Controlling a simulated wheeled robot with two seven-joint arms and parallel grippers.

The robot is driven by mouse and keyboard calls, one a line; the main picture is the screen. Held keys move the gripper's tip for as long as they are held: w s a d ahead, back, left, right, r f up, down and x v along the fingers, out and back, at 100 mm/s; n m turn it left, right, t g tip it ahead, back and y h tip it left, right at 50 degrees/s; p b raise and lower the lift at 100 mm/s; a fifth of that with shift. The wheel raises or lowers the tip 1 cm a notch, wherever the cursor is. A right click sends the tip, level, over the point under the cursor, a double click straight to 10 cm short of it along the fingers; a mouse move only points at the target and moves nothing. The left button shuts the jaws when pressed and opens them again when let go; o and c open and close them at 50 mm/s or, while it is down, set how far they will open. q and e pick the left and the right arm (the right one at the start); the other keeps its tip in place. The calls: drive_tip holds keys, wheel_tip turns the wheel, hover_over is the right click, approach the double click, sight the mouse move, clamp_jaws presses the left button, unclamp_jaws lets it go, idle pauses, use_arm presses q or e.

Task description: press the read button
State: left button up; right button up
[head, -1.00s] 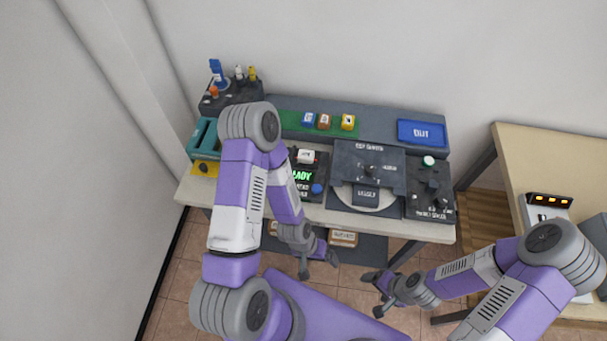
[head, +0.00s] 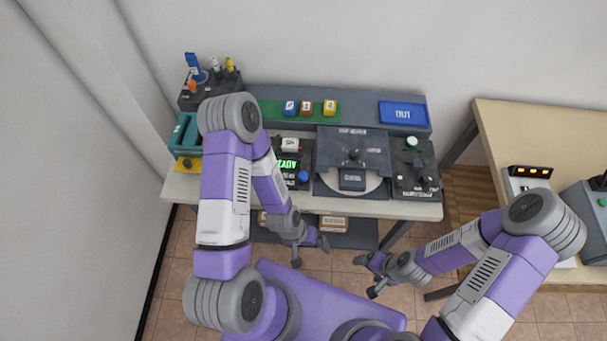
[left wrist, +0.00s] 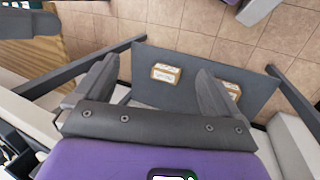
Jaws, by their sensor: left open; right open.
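A dark reader unit with a lit green display (head: 287,165) stands on the table, partly hidden behind my left arm. A round blue button (head: 303,176) sits at its right; its small label cannot be read, so I cannot tell whether it is the read button. My left gripper (head: 311,252) is open and empty, low in front of the table's front edge, apart from the unit. In the left wrist view its two fingers (left wrist: 155,90) are spread with nothing between them. My right gripper (head: 364,275) is open and empty, further right, also in front of the table.
Right of the reader are a dark plate with a knob (head: 353,160) and a panel with a green button (head: 412,143). A blue OUT tray (head: 404,114) and several small blocks sit behind. A lower shelf (left wrist: 190,70) holds two labelled boxes. A wooden table (head: 540,135) stands at right.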

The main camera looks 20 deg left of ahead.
use_arm(q)
drive_tip(key=shift+c, duration=0.5)
clamp_jaws()
idle(1.0)
